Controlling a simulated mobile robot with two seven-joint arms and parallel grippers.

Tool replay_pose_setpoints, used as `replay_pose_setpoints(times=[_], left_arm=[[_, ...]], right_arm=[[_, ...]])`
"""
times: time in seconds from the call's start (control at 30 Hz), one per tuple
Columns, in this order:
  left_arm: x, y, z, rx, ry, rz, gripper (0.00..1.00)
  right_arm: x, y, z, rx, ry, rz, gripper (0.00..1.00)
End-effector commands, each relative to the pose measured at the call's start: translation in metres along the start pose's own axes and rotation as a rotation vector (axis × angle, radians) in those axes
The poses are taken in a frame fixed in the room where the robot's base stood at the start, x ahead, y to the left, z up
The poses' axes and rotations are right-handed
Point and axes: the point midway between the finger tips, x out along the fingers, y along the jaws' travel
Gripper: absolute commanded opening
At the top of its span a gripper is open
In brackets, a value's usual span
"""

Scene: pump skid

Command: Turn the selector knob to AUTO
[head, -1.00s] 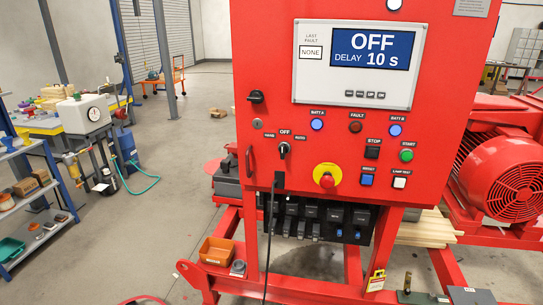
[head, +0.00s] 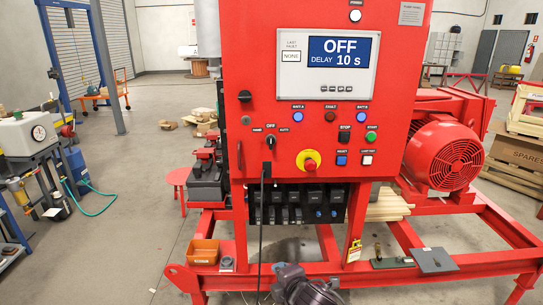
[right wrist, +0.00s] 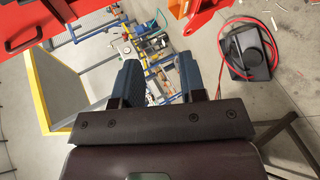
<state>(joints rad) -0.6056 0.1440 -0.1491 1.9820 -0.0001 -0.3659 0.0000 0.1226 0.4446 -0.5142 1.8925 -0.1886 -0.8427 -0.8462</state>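The selector knob (head: 269,141) is a small black handle on the red control panel (head: 330,205), left of centre and below the OFF label. It looks roughly upright, toward OFF, with HAND to its left and AUTO to its right. The display (head: 344,50) reads OFF, DELAY 10 s. In the right wrist view my right gripper (right wrist: 157,60) has its two dark fingers spread, with nothing between them and the floor and shelving far beyond. It is apart from the knob. My left gripper is not in view.
A black rotary handle (head: 245,96) sits above the knob, and a red-on-yellow emergency stop (head: 309,162) to its right. A black cable (head: 262,220) hangs below the knob. A dark part, probably my arm, shows at the bottom. Red skid rails (head: 420,268) run in front.

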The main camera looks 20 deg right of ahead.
Motion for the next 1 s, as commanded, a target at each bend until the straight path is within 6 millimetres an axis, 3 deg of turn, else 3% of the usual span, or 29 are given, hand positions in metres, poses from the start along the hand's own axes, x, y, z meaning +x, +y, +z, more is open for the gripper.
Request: replay_pose_setpoints(times=[0.03,0.3,0.6,0.8,1.0], left_arm=[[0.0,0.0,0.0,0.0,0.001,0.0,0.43],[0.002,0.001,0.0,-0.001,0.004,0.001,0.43],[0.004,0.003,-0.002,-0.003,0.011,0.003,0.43],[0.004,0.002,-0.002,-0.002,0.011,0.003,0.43],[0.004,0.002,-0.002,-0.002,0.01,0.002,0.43]], right_arm=[[0.007,0.024,0.0,-0.12,-0.018,0.022,0.38],[0.025,0.132,0.007,-0.73,-0.203,0.09,0.38],[0.014,0.252,0.028,-1.251,-0.518,0.102,0.38],[0.003,0.291,0.036,-1.396,-0.645,0.081,0.38],[0.008,0.301,0.041,-1.423,-0.67,0.073,0.38]])
